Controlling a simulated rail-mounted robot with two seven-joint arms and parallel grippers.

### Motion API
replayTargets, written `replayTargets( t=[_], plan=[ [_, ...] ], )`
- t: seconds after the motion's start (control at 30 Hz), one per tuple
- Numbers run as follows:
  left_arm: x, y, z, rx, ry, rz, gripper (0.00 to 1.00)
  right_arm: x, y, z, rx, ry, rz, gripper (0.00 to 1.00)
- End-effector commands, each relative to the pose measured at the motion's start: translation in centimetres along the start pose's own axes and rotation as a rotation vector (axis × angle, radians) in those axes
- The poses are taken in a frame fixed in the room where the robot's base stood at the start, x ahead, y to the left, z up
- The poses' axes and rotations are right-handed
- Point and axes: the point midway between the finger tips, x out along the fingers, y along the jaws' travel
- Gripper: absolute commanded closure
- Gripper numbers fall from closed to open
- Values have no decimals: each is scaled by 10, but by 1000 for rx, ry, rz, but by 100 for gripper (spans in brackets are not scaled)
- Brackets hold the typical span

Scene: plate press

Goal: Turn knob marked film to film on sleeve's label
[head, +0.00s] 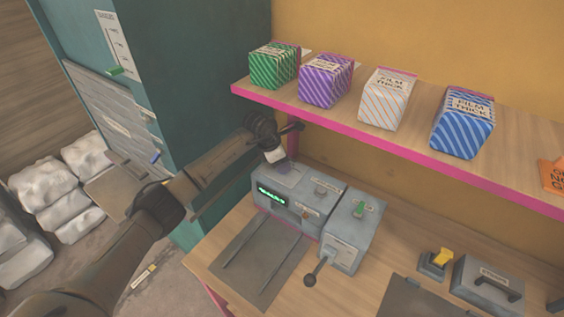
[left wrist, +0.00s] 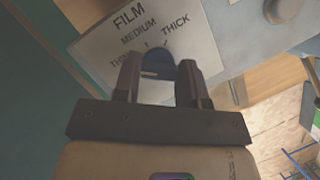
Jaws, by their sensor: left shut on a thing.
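The film knob (left wrist: 158,57) is round and dark blue, on a pale plate (left wrist: 90,45) marked FILM with THIN, MEDIUM and THICK. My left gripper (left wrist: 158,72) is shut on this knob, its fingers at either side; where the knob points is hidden. In the head view my left gripper (head: 277,160) is over the back left of the grey press (head: 310,190). Several striped sleeves stand on the shelf: green (head: 274,66), purple (head: 326,80), white-orange (head: 386,98) and blue (head: 463,122). Labels on the white-orange and blue ones read FILM THICK. My right gripper is out of view.
The pink-edged shelf (head: 420,155) runs above and behind the press. A grey side box (head: 352,238) with a green knob and a ball-ended lever (head: 312,278) stands right of it. A teal cabinet (head: 205,100) is close on the left.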

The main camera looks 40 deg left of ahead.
Motion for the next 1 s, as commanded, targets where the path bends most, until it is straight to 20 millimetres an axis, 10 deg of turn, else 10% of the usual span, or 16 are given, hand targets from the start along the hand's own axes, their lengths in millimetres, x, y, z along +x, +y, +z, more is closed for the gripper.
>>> replayTargets(
  t=[0.2,1.0],
  plan=[
    [0,0,0,0,0,0,85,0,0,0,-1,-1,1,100],
    [1,2,0,430,-1,-179,85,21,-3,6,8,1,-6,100]
  ],
)
